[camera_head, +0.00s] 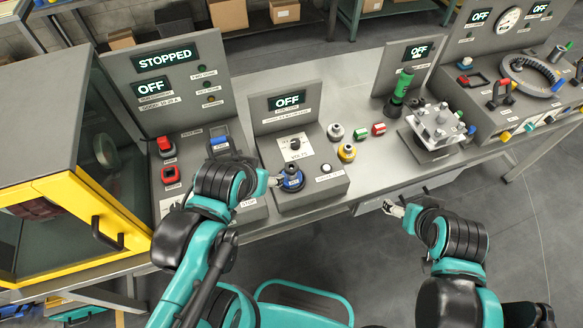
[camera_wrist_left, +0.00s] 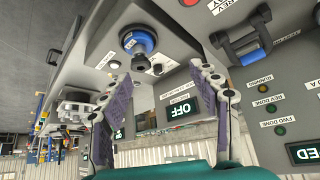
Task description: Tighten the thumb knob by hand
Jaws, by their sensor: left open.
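My left gripper (camera_head: 276,181) is close to the left of this knob. In the left wrist view its two fingers (camera_wrist_left: 160,75) stand wide apart with nothing between them. My right gripper (camera_head: 393,208) is in front of the bench edge, away from the box; its fingers are too small to read.
The middle box (camera_head: 284,101) reads OFF. A STOPPED panel (camera_head: 164,75) with red and blue switches stands left, beside a yellow-framed cabinet (camera_head: 85,200).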

